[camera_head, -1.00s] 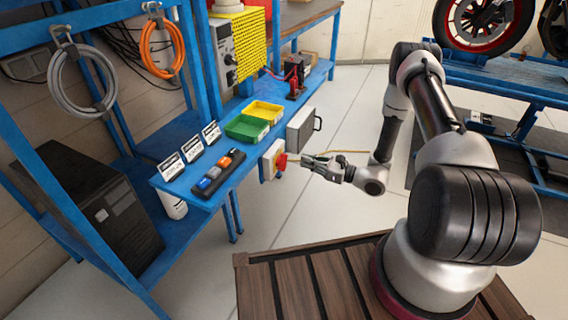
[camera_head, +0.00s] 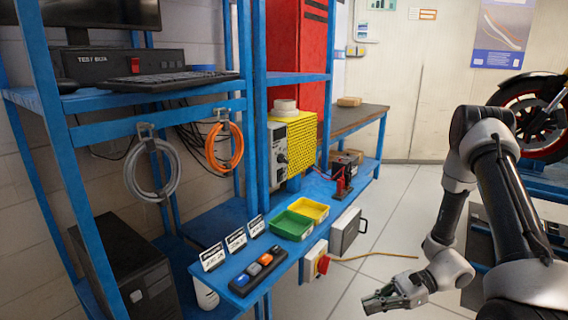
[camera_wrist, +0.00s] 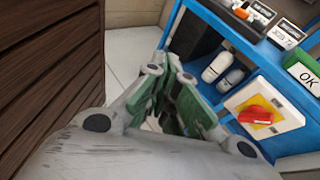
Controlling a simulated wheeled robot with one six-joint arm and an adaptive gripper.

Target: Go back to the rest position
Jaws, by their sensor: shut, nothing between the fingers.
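My gripper (camera_head: 372,303) is at the lower right of the head view, in front of the bench and over the floor. Its fingers are shut with nothing between them. In the wrist view my gripper (camera_wrist: 176,112) points toward the bench shelf. A red rotary switch on a yellow and white box (camera_head: 315,264) hangs on the bench's front edge, to the left of my gripper and apart from it. The switch box also shows at the right of the wrist view (camera_wrist: 285,128).
The blue bench (camera_head: 232,268) carries a button strip (camera_head: 258,272), label cards, a green bin (camera_head: 290,225) and a yellow bin (camera_head: 310,209). A grey case (camera_head: 345,232) hangs on its side. A motorcycle (camera_head: 540,125) stands at the right. Floor between is clear, with a thin cable lying across it.

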